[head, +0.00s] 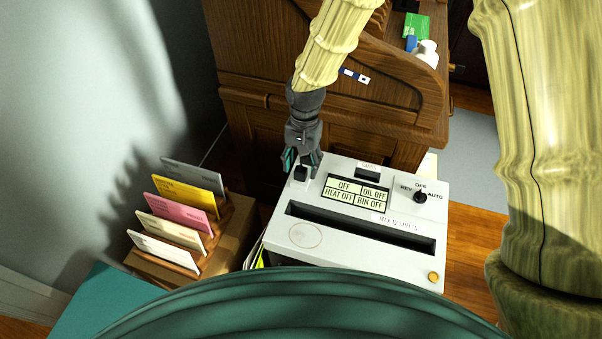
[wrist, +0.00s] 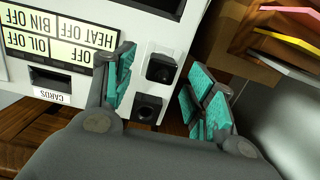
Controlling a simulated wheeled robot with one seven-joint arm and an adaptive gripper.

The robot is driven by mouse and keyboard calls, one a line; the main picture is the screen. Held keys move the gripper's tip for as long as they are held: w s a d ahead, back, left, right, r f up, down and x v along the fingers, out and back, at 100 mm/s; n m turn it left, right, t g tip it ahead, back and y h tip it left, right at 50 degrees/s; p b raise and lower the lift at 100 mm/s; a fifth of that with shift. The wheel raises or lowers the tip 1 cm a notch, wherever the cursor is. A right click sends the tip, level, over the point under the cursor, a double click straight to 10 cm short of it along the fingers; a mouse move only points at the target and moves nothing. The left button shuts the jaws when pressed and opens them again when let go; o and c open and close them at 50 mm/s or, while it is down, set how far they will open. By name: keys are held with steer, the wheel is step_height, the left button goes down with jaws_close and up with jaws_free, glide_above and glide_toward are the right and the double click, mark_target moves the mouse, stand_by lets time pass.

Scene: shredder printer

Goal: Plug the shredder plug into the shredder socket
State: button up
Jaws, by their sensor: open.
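The shredder (head: 345,262) is a light grey box with a slot and control labels on top. In the wrist view a black square piece with a round opening, which looks like the socket (wrist: 147,108), lies near the shredder's edge. Beside it is a black block that looks like the plug (wrist: 161,68); I cannot tell for certain which is which. One black piece (head: 300,174) shows in the head view at the shredder's far left corner, just below my gripper (head: 302,162). My gripper (wrist: 163,86) is open and empty, its teal-padded fingers on either side of the black pieces.
A rack with coloured cards (head: 185,205) stands left of the shredder. A wooden desk (head: 340,125) rises close behind it, with a green box (head: 417,27) and a white bottle (head: 427,53) on top. A dial (head: 420,196) sits on the shredder's right side.

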mark_target(301, 169)
steer(key=shift+s+a+f, duration=0.1)
steer(key=shift+a+f, duration=0.05)
steer(key=shift+f, duration=1.5)
steer(key=c, duration=1.1)
steer(key=shift+r, duration=0.5)
steer(key=shift+s+r, duration=0.3)
steer(key=shift+r, duration=0.35)
steer(key=shift+s+r, duration=0.25)
steer(key=shift+r, duration=0.35)
steer(key=s+a+r+b, duration=0.1)
steer(key=s+a, duration=0.1)
steer(key=s, duration=1.2)
steer(key=shift+s+a+r, duration=0.25)
steer(key=shift+s+a, duration=0.1)
steer(key=shift+a, duration=0.05)
